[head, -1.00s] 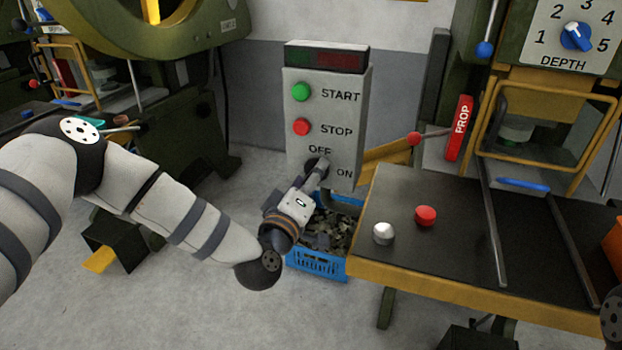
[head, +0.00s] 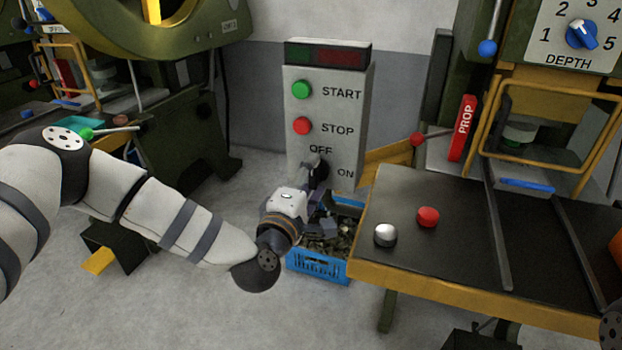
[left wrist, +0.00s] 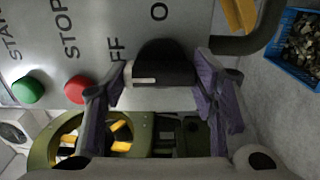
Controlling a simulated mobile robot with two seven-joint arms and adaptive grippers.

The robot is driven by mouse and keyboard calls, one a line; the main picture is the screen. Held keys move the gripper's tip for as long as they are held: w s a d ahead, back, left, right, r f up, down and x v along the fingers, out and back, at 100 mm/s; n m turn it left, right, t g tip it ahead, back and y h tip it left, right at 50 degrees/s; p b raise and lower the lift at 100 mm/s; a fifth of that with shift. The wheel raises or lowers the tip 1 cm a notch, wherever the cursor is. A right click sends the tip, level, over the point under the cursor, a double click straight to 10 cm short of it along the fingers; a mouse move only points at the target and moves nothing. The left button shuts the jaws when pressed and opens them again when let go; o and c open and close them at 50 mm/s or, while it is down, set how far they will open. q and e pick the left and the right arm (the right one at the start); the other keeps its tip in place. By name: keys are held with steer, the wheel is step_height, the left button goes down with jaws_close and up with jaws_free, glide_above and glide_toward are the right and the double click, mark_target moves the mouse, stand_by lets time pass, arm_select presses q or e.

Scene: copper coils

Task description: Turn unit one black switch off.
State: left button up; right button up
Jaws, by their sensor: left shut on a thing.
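The black switch (head: 321,172) sits low on the grey control panel (head: 341,110), between the OFF label above and the ON label at right. My left gripper (head: 314,176) is at it and partly hides it in the head view. In the left wrist view the black knob (left wrist: 165,64) lies between the two fingers of my left gripper (left wrist: 160,82), which are closed on its ends. A white mark on the knob is at the end nearer the OFF label. My right gripper is not in view.
A green START button (head: 301,90) and red STOP button (head: 302,126) are above the switch. A blue crate (head: 318,266) of metal pieces stands below. A dark worktable (head: 450,225) with a red and a silver button is close at right.

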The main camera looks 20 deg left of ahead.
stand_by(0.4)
arm_select(q)
steer(key=o, duration=1.1)
steer(key=shift+o, duration=0.2)
steer(key=s, duration=1.2)
steer(key=shift+a, duration=0.2)
